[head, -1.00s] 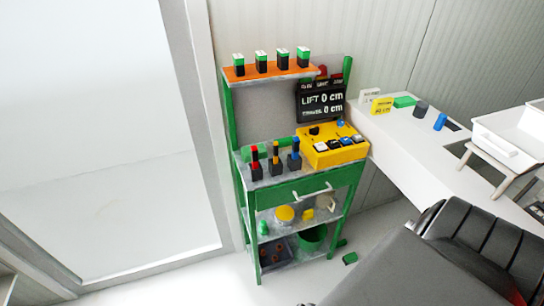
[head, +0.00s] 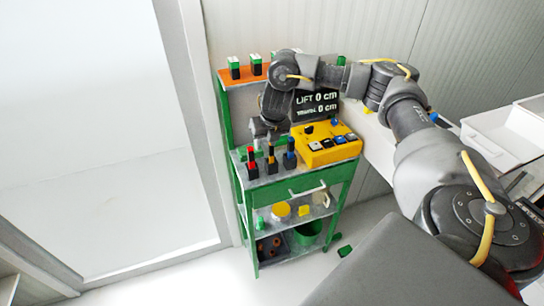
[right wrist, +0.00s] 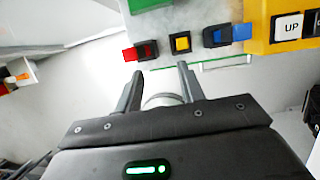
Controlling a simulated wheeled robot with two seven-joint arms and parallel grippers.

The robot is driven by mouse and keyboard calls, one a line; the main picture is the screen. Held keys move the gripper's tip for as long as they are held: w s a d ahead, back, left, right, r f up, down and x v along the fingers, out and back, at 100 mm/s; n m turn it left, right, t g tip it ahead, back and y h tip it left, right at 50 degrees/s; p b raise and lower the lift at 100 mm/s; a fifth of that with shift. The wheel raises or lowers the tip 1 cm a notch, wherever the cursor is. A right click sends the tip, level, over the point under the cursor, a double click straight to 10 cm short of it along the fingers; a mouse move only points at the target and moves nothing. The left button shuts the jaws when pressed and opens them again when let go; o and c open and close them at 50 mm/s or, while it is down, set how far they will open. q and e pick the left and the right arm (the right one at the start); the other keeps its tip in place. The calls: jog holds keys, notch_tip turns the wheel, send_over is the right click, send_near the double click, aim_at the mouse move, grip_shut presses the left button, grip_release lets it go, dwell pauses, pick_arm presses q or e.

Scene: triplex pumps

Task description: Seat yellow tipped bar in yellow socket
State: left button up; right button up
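Three small black blocks with coloured bars stand in a row on the green bench. The yellow-tipped bar (head: 270,151) is in the middle, upright in its dark block (head: 271,168), between the red (head: 253,165) and blue (head: 290,157) ones. Whether that block is the yellow socket, I cannot tell. In the right wrist view the yellow piece (right wrist: 181,43) lies just beyond the fingertips. My right gripper (right wrist: 160,70) is open and empty, its two fingers apart, short of the row. In the head view it (head: 262,130) is above and behind the bars. My left gripper is not in view.
A yellow control box (head: 325,152) with buttons stands right of the row. A dark display (head: 316,104) reads LIFT 0 cm. Green-and-black pieces (head: 234,68) stand on the orange upper shelf (head: 229,79). Lower shelves hold a yellow item (head: 280,210) and a green bin (head: 308,233).

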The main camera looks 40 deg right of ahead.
aim_at(271, 149)
jog(key=s+d+r, duration=0.1)
jog(key=d+r, duration=0.1)
jog(key=d, duration=0.2)
jog(key=shift+h, duration=0.4)
jog(key=b+x, duration=0.1)
jog(key=x, duration=0.4)
jog(key=shift+a+f, duration=0.15)
jog(key=shift+f, duration=0.05)
jog(key=p+x, duration=0.1)
jog(key=x, duration=0.1)
jog(key=p+x, duration=0.1)
jog(key=x, duration=0.1)
jog(key=shift+w+a+f, duration=0.15)
jog(key=shift+w+a, duration=0.05)
jog(key=shift+w, duration=0.25)
jog(key=shift+f, duration=0.35)
jog(key=shift+c, duration=0.5)
jog(key=shift+r, duration=0.1)
grip_shut()
